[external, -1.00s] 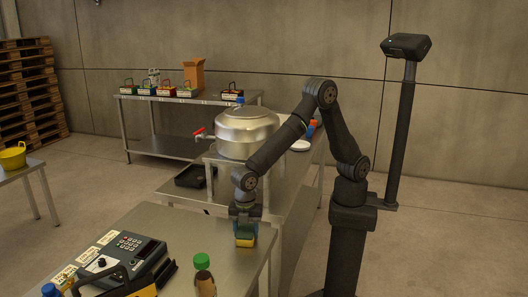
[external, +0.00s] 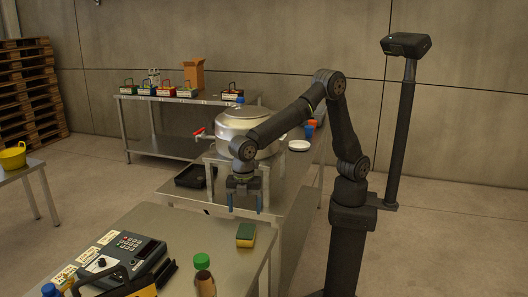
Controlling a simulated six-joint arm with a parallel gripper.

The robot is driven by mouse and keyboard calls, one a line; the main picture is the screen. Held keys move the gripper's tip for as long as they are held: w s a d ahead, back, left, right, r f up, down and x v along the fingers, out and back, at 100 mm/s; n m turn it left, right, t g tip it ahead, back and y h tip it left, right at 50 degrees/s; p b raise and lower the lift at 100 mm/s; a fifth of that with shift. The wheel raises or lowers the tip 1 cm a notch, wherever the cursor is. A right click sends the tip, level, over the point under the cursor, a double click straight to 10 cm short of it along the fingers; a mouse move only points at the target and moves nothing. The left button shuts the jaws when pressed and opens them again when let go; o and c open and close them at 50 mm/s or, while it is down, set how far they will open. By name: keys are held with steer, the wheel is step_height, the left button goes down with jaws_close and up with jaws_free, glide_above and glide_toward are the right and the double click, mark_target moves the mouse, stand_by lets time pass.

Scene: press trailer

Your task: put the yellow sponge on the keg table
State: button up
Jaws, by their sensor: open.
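The yellow sponge (external: 246,235), with a green layer, rests on the front steel table (external: 190,229), near its far right corner. My gripper (external: 245,209) is open and empty above the sponge, with a gap between them. Its fingers point down. The keg table (external: 276,212) stands behind the front table. It carries a large silver keg (external: 233,146) with a red-handled tap.
A terminal device (external: 132,260) and a green-capped bottle (external: 203,276) stand on the front table. A black tray (external: 192,176) lies left of the keg. A white plate (external: 299,145) and cups (external: 310,127) are right of it.

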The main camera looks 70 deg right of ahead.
step_height(320, 180, up, 6)
glide_above(244, 233)
steer(key=d, duration=0.1)
steer(key=o, duration=0.6)
steer(key=shift+r, duration=0.3)
steer(key=shift+c, duration=0.2)
steer(key=s+d+f+n+t+y, duration=0.3)
steer(key=s+d+f+n+t, duration=0.1)
steer(key=s+f+n+t, duration=1.2)
steer(key=w+g, duration=0.1)
steer(key=w, duration=0.3)
steer(key=w+a+n, duration=0.1)
steer(key=w, duration=0.3)
steer(key=w+a+f+n+g, duration=0.1)
steer(key=w, duration=0.3)
steer(key=shift+a+g, duration=0.15)
steer(key=shift+g, duration=0.15)
steer(key=shift+x, duration=2.5)
